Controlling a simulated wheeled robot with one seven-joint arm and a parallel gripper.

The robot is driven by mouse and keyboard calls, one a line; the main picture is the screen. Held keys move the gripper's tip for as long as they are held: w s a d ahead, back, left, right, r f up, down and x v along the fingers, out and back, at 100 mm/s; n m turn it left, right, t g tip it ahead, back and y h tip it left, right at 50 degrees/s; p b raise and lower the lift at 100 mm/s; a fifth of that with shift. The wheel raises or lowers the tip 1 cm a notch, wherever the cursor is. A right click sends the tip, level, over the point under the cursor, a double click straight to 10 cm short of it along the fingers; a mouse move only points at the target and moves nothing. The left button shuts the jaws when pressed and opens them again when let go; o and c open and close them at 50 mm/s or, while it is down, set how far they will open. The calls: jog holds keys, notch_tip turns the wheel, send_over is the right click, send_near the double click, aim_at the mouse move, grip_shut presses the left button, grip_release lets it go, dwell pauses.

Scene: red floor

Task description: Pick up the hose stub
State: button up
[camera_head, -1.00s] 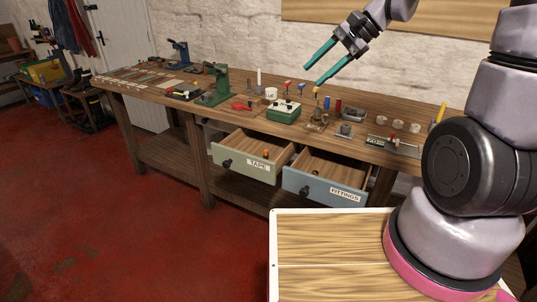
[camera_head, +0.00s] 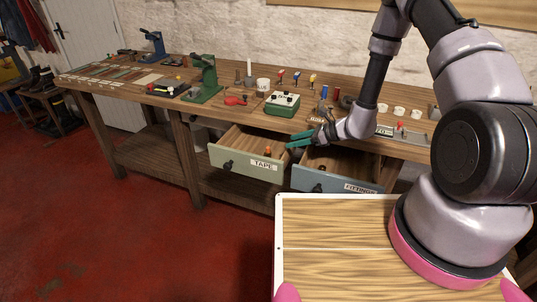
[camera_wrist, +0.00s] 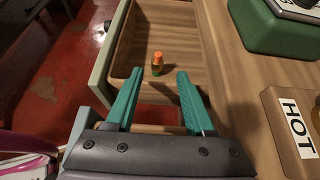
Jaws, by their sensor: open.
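My gripper (camera_head: 290,140) is open and empty, by the right side of the TAPE drawer. In the wrist view, its two teal fingers (camera_wrist: 159,72) point towards the piece, one on each side of it in the picture, with a gap between them and it.
The open FITTINGS drawer (camera_head: 325,180) is just right, with my wrist above it. Over the drawers, the bench top holds a green box (camera_head: 282,103), a green press (camera_head: 205,82) and a HOT block (camera_wrist: 292,128). Red floor (camera_head: 130,220) is free in front.

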aim_at(269, 148)
jog(key=x, duration=1)
jog(key=shift+a+f, duration=0.2)
jog(key=shift+f, duration=0.05)
jog(key=shift+c, duration=0.3)
jog(key=shift+s, duration=0.1)
grip_shut()
